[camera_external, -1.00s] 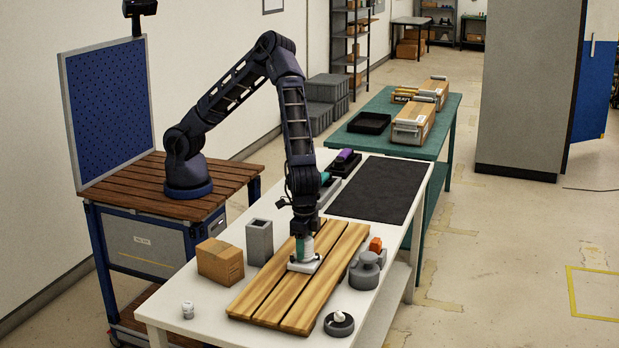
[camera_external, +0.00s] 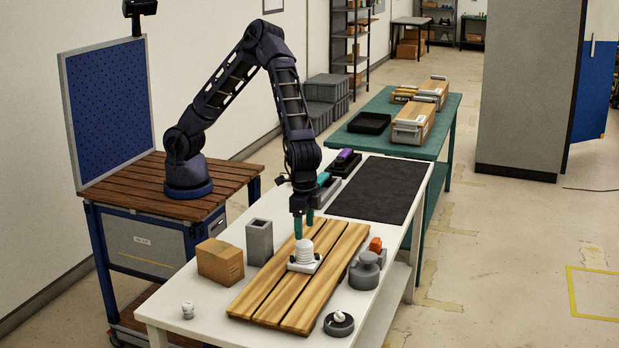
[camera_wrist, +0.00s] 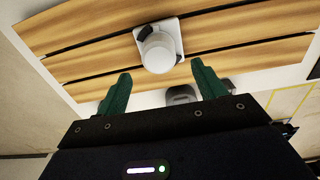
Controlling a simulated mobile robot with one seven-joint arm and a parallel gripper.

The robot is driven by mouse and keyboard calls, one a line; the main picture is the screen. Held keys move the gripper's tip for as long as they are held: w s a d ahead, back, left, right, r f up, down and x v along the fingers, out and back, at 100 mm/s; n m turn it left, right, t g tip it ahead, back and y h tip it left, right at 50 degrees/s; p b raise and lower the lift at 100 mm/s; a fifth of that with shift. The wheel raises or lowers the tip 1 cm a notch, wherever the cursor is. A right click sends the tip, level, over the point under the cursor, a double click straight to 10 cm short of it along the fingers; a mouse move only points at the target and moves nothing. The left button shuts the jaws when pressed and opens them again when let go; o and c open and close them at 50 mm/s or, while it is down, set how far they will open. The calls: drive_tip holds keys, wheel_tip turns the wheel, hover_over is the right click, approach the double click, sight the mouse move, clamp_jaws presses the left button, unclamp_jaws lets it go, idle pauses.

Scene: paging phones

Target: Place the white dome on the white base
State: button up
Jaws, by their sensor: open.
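The white base (camera_external: 316,266) is a squarish plate lying on the wooden slatted board. The white dome (camera_external: 304,250) is ribbed and rounded and stands upright on the base. In the wrist view the dome (camera_wrist: 158,54) covers the middle of the base (camera_wrist: 178,30), whose corners show around it. No gap shows between them. My gripper (camera_external: 303,231) has green fingers and is above the dome, apart from it. In the wrist view my gripper (camera_wrist: 161,72) is open, with nothing between its fingertips.
The slatted board (camera_external: 269,287) lies on the white table (camera_external: 207,334). A cardboard box (camera_external: 220,262) and a grey hollow block (camera_external: 259,242) stand left of it. A grey round part (camera_external: 364,272) and a black ring (camera_external: 339,327) are on the right.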

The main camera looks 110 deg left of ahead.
sight(304, 242)
drive_tip(key=s+a+r+t+y, duration=0.1)
drive_tip(key=s+a+r, duration=0.7)
drive_tip(key=a+r, duration=0.3)
drive_tip(key=s+a+r+t+y, duration=0.1)
drive_tip(key=s+a+r, duration=0.8)
drive_tip(key=a+r, duration=0.25)
drive_tip(key=s+a+r+t+h, duration=0.1)
drive_tip(key=s+a, duration=0.5)
drive_tip(key=s, duration=0.5)
drive_tip(key=s+a+r+t+h, duration=0.1)
drive_tip(key=s+a, duration=0.5)
drive_tip(key=s, duration=0.5)
drive_tip(key=shift+s+a+t, duration=0.2)
drive_tip(key=shift+a+t, duration=0.1)
drive_tip(key=shift+a, duration=0.1)
